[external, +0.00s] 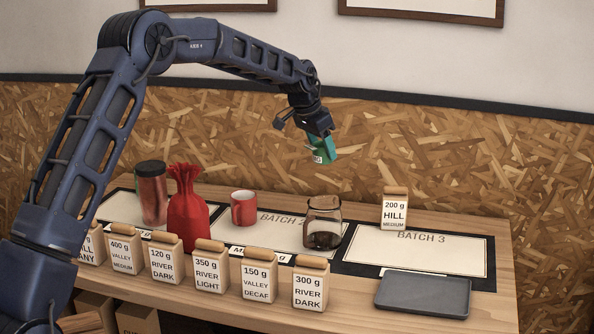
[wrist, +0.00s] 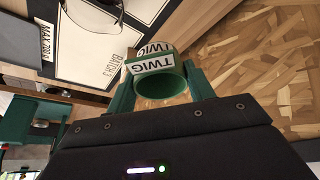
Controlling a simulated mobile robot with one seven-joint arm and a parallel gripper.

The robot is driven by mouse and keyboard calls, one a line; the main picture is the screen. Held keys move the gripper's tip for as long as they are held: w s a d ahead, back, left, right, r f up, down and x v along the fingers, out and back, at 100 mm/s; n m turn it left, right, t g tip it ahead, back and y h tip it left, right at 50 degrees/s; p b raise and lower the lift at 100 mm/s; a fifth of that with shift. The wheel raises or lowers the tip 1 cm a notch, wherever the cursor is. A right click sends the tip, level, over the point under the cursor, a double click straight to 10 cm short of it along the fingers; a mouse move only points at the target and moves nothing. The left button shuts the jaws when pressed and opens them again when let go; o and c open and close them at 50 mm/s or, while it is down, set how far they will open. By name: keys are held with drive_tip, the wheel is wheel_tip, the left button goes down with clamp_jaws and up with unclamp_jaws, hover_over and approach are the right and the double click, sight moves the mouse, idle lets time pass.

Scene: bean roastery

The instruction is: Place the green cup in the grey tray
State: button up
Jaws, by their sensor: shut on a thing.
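A green cup (external: 326,154) with a white label hangs in my gripper (external: 320,145), high above the back of the table. In the wrist view the cup (wrist: 161,88) sits between the green fingers of my gripper (wrist: 160,76); its label reads "TWIG" and its open rim faces the camera. My gripper is shut on the cup. The grey tray (external: 423,293) lies empty at the table's front right, below and to the right of the cup. A dark grey surface, probably the tray (wrist: 18,38), shows at the upper left of the wrist view.
A "200 g HILL" bag (external: 395,209) stands behind the tray on the Batch 3 mat (external: 440,255). A glass jar (external: 323,224), a red mug (external: 244,208), a red sack (external: 188,215) and a red canister (external: 151,195) stand further left. Several labelled bags line the front edge.

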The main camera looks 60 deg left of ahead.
drive_tip(key=w+d+m+h, duration=0.1)
drive_tip(key=w+d+m, duration=0.1)
drive_tip(key=d, duration=0.7)
drive_tip(key=w+d+m+h, duration=0.1)
drive_tip(key=w+d+m, duration=0.15)
drive_tip(key=d, duration=0.75)
drive_tip(key=m+g+h, duration=0.1)
drive_tip(key=m+h, duration=0.1)
drive_tip(key=m, duration=0.4)
hover_over(431, 296)
drive_tip(key=s+a, duration=0.1)
drive_tip(key=shift+n, duration=0.25)
drive_tip(key=f, duration=1.8)
drive_tip(key=shift+s+f, duration=0.2)
drive_tip(key=shift+f, duration=0.1)
drive_tip(key=shift+f, duration=0.15)
drive_tip(key=o, duration=1)
drive_tip(key=shift+a, duration=0.1)
